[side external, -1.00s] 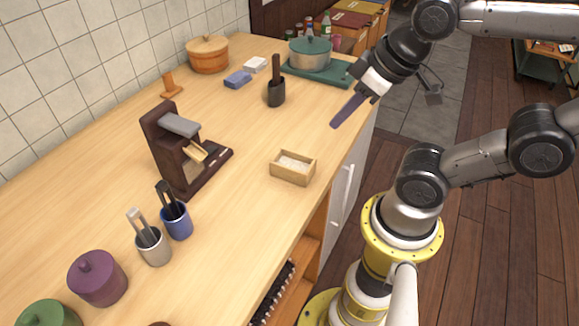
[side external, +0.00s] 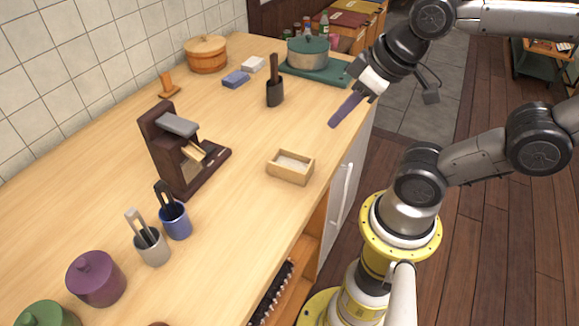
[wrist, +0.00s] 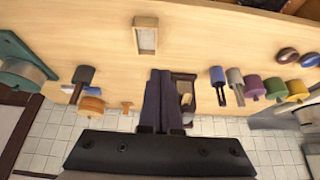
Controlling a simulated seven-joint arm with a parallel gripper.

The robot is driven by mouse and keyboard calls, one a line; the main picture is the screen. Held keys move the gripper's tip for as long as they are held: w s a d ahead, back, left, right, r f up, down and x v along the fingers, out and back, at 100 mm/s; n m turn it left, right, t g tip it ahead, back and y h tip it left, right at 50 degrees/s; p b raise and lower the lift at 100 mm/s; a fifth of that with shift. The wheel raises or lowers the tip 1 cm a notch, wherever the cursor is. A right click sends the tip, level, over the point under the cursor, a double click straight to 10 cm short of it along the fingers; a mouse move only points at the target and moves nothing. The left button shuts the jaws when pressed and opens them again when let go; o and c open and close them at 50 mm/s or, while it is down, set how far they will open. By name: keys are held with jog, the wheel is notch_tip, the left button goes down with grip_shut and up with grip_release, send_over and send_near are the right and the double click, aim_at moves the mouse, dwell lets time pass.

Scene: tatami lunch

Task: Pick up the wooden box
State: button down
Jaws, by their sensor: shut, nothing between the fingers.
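The small open wooden box (side external: 284,173) sits on the counter near its right edge in the side view, with something whitish inside. It also shows in the wrist view (wrist: 146,22) at the upper middle, upright and unobstructed. My gripper (side external: 333,122) hangs above the counter's right edge, up and to the right of the box in the side view, and apart from it. In the wrist view my dark purple fingers (wrist: 160,73) lie side by side, shut and empty, below the box in the picture.
A dark wooden stand (side external: 160,142) is left of the box. A black cup (side external: 275,98) with a handle in it stands behind. A blue cup (side external: 177,224) and a grey cup (side external: 154,252) hold utensils. A green-lidded pot (side external: 308,58) is at the back. The counter (side external: 245,135) around the box is clear.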

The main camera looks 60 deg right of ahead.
dwell(0.4)
jog(key=c, duration=0.9)
grip_release()
jog(key=m+g, duration=0.6)
jog(key=m, duration=1.1)
send_over(309, 165)
notch_tip(309, 165, down, 4)
notch_tip(309, 165, down, 14)
jog(key=shift+f, duration=0.15)
